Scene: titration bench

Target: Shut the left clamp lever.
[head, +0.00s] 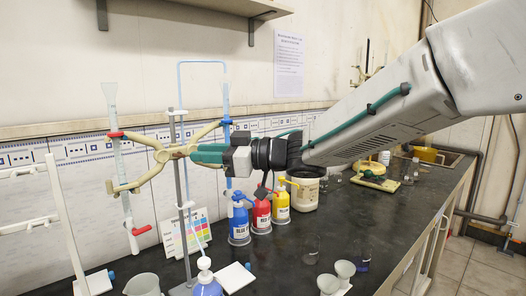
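A double burette clamp (163,155) with pale yellow arms is fixed on a grey upright rod (178,190). Its left side bears a clear burette (123,165) with a red stopcock (141,231). A red piece (115,134) sits at the tip of the upper left arm; I cannot tell for certain whether it is the left clamp lever. A blue piece (227,121) is at the right arm's tip. My gripper (196,152) has green fingers pointing left, close to the clamp's centre. Contact and finger gap are unclear. My gripper hides the lower right clamp part.
A white rack (60,225) stands at left. Blue (239,220), red (262,214) and yellow (281,204) bottles and a white tub (305,190) stand behind my arm's lower side. Small beakers (344,272) are in front. Dark bench (285,262) is partly clear.

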